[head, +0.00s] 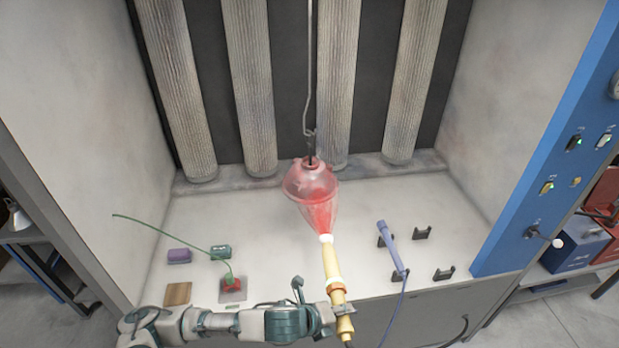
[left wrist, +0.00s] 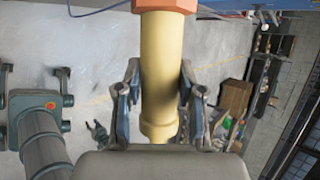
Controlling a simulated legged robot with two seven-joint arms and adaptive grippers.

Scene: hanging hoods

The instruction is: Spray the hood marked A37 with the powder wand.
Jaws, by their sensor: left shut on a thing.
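A hood (head: 308,180) hangs from a wire hook in the middle of the booth, tinted red; no A37 mark is readable on it. The powder wand (head: 333,272) is pale yellow with a white tip, pointing up at the hood from below. A red spray cone (head: 320,214) spreads from its tip onto the hood's lower side. My left gripper (head: 326,318) is shut around the wand's handle near the booth's front edge. In the left wrist view its fingers flank the yellow wand (left wrist: 162,70).
A blue wand (head: 392,248) rests in a holder on the booth floor, beside empty black holders (head: 443,274). A purple block (head: 179,256), a green block (head: 220,251) and a red item on a grey pad (head: 232,286) lie left. A blue control panel (head: 550,150) stands right.

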